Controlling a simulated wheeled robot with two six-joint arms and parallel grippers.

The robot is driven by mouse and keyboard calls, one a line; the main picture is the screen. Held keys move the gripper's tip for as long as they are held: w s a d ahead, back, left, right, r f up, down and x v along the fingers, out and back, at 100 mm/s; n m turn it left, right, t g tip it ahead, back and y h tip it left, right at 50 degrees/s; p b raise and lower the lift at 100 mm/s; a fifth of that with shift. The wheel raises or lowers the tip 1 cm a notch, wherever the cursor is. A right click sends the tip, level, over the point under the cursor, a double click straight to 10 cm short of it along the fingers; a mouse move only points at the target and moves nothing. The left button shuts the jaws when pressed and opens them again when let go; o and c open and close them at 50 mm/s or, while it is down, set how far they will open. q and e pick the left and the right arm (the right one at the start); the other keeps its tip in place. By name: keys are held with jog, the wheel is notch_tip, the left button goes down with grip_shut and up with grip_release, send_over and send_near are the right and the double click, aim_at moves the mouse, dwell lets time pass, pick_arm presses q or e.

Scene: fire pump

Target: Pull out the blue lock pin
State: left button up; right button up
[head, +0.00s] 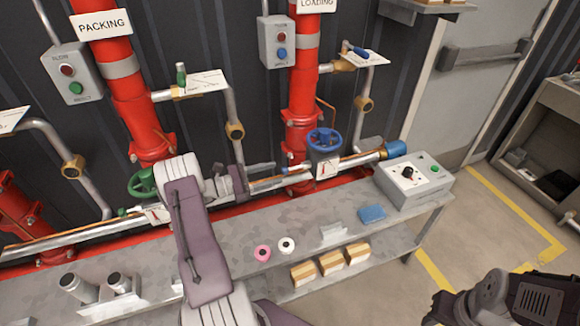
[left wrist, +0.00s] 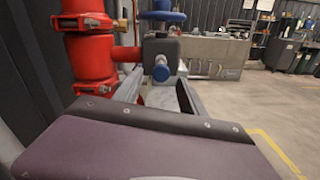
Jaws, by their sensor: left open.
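The blue lock pin shows in the left wrist view as a round blue knob (left wrist: 161,72) on the front of a dark grey block, under a blue handwheel (left wrist: 162,16). In the head view its small blue end (head: 289,168) shows just left of the blue handwheel (head: 324,141). My left gripper (head: 272,172) reaches in from the left along the pipe, with its fingers pointing at the pin. In the left wrist view my left gripper (left wrist: 159,84) is open, one finger on each side of the knob in the picture. Whether either finger touches it I cannot tell.
The red riser (head: 302,100) marked LOADING stands behind the blue handwheel. A green handwheel (head: 142,183) is left of my left gripper. A grey control box (head: 413,183) stands on the right of the bench (head: 225,258). Pink and white rolls lie on the bench.

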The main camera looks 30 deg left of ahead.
aim_at(292, 169)
pick_arm(q)
jog(key=x, duration=0.7)
jog(key=shift+d, duration=0.2)
grip_shut()
dwell(1.0)
